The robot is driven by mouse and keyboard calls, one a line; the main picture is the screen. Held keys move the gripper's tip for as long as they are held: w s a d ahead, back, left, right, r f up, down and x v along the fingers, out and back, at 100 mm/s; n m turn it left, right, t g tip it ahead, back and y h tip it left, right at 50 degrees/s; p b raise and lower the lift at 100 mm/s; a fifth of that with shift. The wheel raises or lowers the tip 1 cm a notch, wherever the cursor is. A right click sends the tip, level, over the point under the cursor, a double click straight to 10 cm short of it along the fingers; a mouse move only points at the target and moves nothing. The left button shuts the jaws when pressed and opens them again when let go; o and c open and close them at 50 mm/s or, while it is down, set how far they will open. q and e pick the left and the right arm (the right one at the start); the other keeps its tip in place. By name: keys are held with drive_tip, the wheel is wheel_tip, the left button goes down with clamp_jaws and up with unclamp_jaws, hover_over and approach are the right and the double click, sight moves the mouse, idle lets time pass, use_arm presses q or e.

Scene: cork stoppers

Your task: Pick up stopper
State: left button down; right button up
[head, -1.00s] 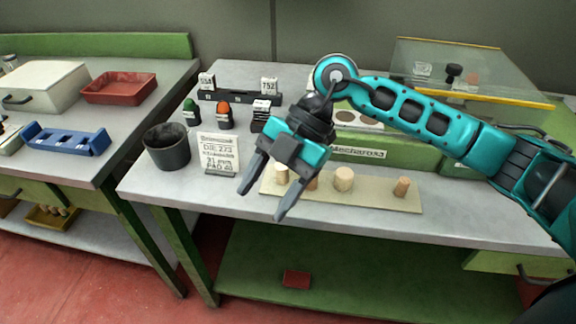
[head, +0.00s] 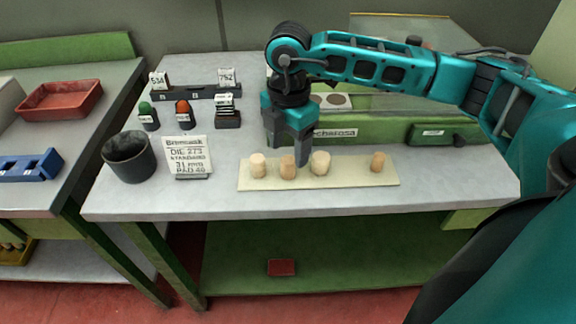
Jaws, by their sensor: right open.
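Several cork stoppers stand upright on a beige board (head: 345,177) on the grey bench. From left to right there is a pale wide stopper (head: 258,165), a tan one (head: 288,166), a wide pale one (head: 320,163) and, set apart, a slim tan one (head: 378,162). My right gripper (head: 289,156) points down, open and empty, over the left part of the board. Its fingers are just behind or above the left stoppers; I cannot tell the exact gap. My left gripper is not in view.
A sign card (head: 188,157) and a dark cup (head: 129,157) stand left of the board. Behind are small bottles (head: 183,114), a black stamp block (head: 228,118) and a green machine (head: 365,129). The bench front is clear.

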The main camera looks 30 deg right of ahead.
sight(288, 159)
wheel_tip(288, 159, down, 5)
drive_tip(key=shift+f, duration=0.15)
drive_tip(key=c, duration=1.1)
